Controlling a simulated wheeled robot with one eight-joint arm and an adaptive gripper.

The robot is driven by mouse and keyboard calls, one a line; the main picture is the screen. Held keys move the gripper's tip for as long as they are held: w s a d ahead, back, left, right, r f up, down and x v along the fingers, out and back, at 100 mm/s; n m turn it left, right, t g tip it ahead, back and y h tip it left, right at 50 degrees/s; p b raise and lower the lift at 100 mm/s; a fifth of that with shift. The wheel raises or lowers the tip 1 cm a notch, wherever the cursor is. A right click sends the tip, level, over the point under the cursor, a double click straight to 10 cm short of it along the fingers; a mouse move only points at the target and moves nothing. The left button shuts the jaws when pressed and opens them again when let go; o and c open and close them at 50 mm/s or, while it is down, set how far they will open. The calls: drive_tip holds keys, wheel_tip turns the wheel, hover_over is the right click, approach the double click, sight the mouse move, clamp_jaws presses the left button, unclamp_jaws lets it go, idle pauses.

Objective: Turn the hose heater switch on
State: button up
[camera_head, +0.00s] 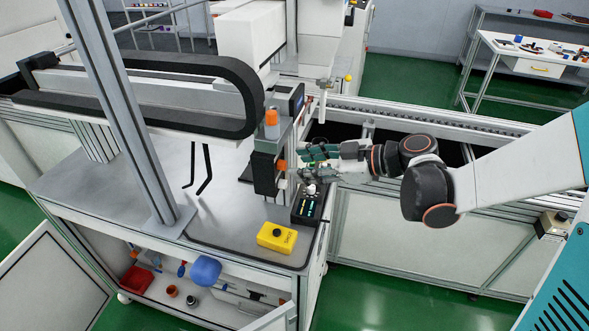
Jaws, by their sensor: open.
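A small black control box (307,206) with lit markings sits near the right edge of the grey worktop. A small pale knob-like part shows at its upper end, close below my gripper. I cannot read any label, so I cannot tell for sure that this is the hose heater switch, nor whether it is on or off. My gripper (304,165) reaches in from the right, above and just behind the box. Its fingers are open and nothing shows between them. Whether a finger touches the box or the dark upright unit (264,172) to its left cannot be told.
A yellow box (277,237) with a black button stands at the worktop's front edge. A metal post (125,110) rises at left. The conveyor (440,125) runs behind my arm.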

sight(286, 166)
drive_tip(key=shift+b+x, duration=0.35)
drive_tip(key=shift+x, duration=1.4)
clamp_jaws()
